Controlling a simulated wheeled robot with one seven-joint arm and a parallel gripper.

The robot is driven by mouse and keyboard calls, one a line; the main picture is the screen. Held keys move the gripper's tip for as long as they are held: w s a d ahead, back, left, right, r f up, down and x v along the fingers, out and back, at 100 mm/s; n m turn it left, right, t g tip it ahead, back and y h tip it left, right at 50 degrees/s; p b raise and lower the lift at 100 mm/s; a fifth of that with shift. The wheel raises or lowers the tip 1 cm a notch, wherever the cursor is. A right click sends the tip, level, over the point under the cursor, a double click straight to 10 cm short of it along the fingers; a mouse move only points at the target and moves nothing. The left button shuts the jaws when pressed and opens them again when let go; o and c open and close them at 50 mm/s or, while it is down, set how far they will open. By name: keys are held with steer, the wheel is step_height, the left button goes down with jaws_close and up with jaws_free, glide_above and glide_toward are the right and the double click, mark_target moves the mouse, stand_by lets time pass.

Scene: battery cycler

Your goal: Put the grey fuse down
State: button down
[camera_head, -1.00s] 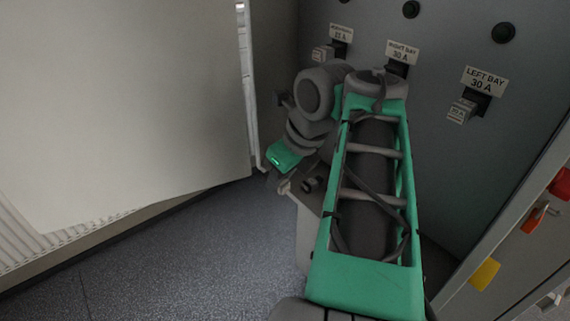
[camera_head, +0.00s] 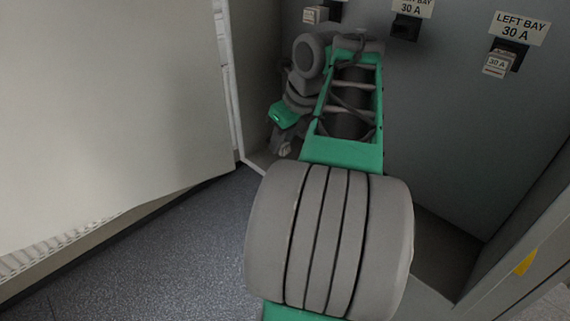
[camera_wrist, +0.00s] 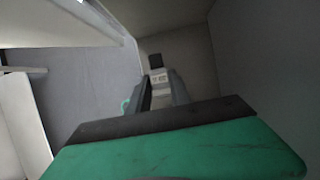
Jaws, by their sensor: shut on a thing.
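My gripper (camera_wrist: 160,92) is shut on the grey fuse (camera_wrist: 159,77), a small pale block with a marked face, between its fingertips in the wrist view. A small black block (camera_wrist: 155,61) shows just beyond it; I cannot tell whether it is part of the fuse. The gripper points down inside the cabinet, near its grey walls and floor. In the head view the arm hides most of the gripper, and I cannot make out the held fuse there.
The cabinet back panel (camera_head: 450,110) has a LEFT BAY fuse (camera_head: 496,65) in its holder, an apparently empty black holder (camera_head: 406,27), and another fuse (camera_head: 315,14). A pale open door (camera_head: 110,100) stands at left. The cabinet floor (camera_head: 440,250) looks bare at right.

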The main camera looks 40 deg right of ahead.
mark_target(286, 153)
steer(key=f, duration=0.1)
steer(key=d+f+b, duration=0.1)
steer(key=f, duration=0.1)
steer(key=d+f+b, duration=0.1)
steer(key=f, duration=0.1)
steer(key=shift+w+f, duration=0.1)
steer(key=shift+w, duration=0.25)
steer(key=shift+f, duration=0.1)
steer(key=c, duration=1.2)
jaws_free()
